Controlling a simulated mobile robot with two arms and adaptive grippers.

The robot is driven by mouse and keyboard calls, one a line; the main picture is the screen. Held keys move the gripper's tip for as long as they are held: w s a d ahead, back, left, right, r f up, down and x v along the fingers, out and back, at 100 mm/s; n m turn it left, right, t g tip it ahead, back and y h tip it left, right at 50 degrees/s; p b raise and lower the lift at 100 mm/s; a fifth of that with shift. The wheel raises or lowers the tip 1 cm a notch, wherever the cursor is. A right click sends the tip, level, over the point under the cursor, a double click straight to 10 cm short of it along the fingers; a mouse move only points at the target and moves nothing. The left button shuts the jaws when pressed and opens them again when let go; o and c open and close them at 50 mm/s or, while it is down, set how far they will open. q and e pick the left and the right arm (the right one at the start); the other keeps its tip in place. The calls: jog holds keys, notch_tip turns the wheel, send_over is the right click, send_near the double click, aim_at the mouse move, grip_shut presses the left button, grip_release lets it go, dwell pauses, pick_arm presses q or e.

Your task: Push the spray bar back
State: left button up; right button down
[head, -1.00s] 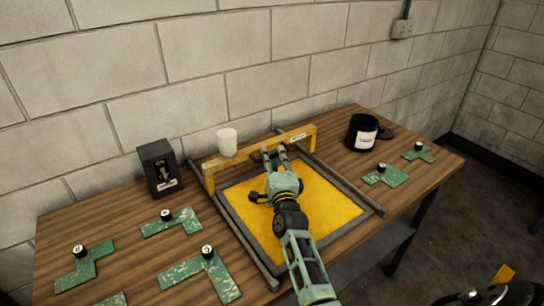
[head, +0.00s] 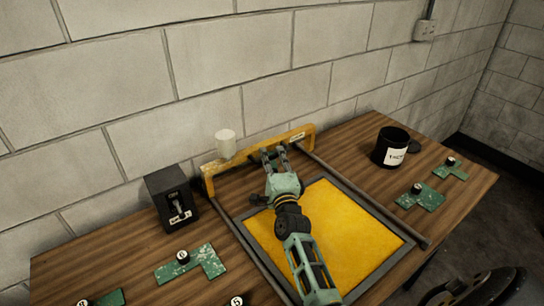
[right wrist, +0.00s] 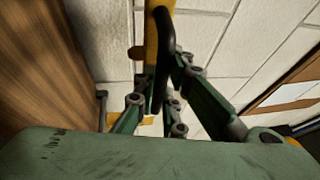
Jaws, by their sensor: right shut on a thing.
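The yellow spray bar (head: 222,169) spans the two grey rails at their far ends, close to the wall. A white cup (head: 226,144) sits on its left part, and a small label is on its right part. My right gripper (head: 272,155) reaches across to the bar's middle. In the right wrist view its fingers (right wrist: 163,85) are shut on a black curved handle (right wrist: 165,50) in front of the yellow bar (right wrist: 152,42). The yellow panel (head: 345,235) lies in a grey frame nearer to me, partly covered by my right arm. My left gripper is not in view.
A black switch box (head: 170,198) stands left of the frame. A black labelled jar (head: 390,148) stands on the right. Green plates with numbered knobs lie on both sides, one of them at left (head: 190,262). The block wall rises close behind the bar.

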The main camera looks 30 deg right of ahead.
jog(key=shift+a, duration=0.15)
jog(key=c, duration=1.8)
grip_release()
jog(key=shift+w+f, duration=0.1)
jog(key=shift+w, duration=0.15)
jog(key=shift+c, duration=0.2)
jog(key=shift+s, duration=0.1)
